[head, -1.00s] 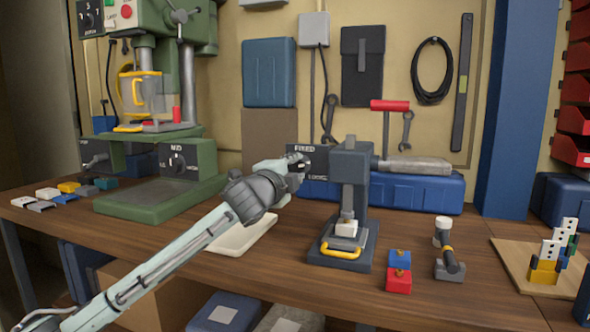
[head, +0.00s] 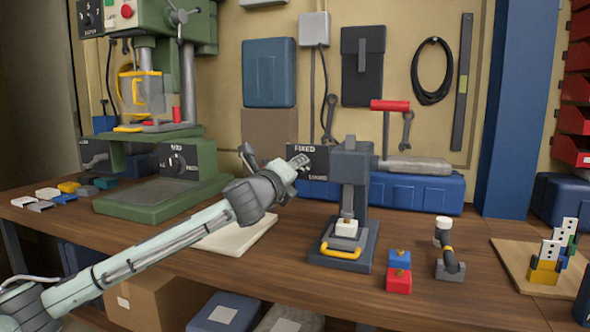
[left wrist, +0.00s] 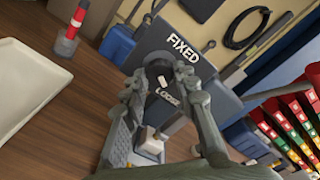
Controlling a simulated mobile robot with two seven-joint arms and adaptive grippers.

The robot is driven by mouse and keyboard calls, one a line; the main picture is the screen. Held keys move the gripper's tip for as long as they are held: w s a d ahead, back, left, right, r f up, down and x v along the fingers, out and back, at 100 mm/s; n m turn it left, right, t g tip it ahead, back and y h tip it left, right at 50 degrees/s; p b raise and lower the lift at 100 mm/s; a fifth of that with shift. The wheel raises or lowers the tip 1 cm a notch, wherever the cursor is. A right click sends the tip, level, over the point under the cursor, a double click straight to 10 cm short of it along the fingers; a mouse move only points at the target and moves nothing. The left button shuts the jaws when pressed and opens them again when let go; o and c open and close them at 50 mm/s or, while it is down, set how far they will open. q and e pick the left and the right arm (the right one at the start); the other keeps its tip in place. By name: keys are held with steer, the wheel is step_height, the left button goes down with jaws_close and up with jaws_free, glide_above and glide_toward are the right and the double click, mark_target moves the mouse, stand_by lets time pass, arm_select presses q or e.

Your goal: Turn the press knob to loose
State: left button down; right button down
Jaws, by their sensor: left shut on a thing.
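The small dark grey press (head: 352,170) stands upright on the bench, with a panel (head: 318,160) lettered FIXED and LOOSE on its left. In the left wrist view the panel (left wrist: 198,68) shows FIXED above and LOOSE below the dark round press knob (left wrist: 156,72). A short white mark shows by the knob, close to LOOSE; I cannot tell exactly where it points. My left gripper (head: 300,163) is at the panel, its fingers (left wrist: 163,88) on either side of the knob and shut on it. In the head view my gripper hides the knob. My right gripper is not in view.
A white block (head: 346,228) sits in the press above a yellow handle (head: 341,252). The green drill press (head: 165,195) stands left and a pale tray (head: 235,235) lies under my arm. Blue and red blocks (head: 398,280) and a grey pipe fitting (head: 449,262) stand right.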

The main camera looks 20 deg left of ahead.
arm_select(q)
steer(key=shift+m, duration=0.3)
steer(key=c, duration=1.2)
jaws_free()
steer(key=s, duration=1.2)
steer(key=shift+a, duration=0.2)
steer(key=shift+f, duration=0.1)
